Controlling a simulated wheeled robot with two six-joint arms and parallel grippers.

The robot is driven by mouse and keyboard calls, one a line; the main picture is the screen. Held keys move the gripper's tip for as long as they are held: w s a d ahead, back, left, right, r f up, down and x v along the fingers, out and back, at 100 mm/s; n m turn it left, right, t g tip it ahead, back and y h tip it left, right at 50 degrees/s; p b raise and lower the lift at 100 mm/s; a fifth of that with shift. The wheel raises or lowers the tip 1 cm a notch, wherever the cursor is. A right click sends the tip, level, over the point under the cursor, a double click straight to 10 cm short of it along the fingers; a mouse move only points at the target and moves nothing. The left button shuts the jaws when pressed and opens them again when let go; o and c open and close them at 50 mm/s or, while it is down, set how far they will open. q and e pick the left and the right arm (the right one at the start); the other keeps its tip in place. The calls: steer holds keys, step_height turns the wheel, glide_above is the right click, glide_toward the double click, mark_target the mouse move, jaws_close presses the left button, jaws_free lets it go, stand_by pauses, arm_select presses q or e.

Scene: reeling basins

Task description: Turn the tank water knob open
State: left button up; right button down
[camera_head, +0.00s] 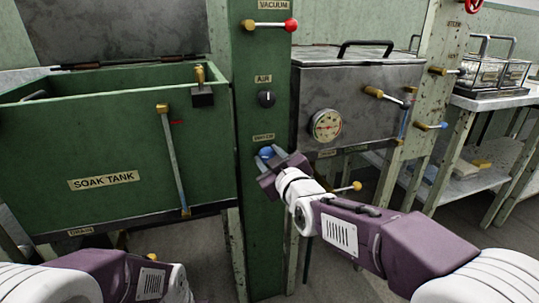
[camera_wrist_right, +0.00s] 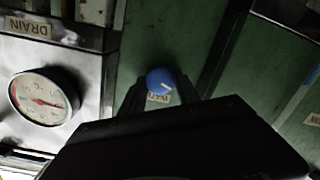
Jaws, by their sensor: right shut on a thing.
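The water knob (camera_head: 266,153) is a small blue round knob on the green post between the two tanks, under a small label. In the right wrist view the blue knob (camera_wrist_right: 160,81) has a pale pointer mark and sits between the fingertips. My right gripper (camera_head: 280,166) is at the post, shut on the blue knob, and its fingers hide part of it. The green soak tank (camera_head: 60,140) stands left of the post. My left arm shows at the bottom left, but its gripper is not in view.
Above the knob on the post are a black AIR knob (camera_head: 266,98) and a red-ended VACUUM lever (camera_head: 290,25). A metal tank (camera_head: 345,85) with a dial gauge (camera_head: 326,125) stands right of the post. A brass-tipped lever (camera_head: 355,187) shows just beyond my right gripper.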

steer(key=shift+a+n+h+p, duration=0.1)
steer(key=shift+n+h+p, duration=0.2)
steer(key=shift+n+p, duration=1.05)
steer(key=shift+f+n, duration=0.1)
steer(key=shift+n, duration=0.25)
steer(key=c, duration=0.9)
jaws_free()
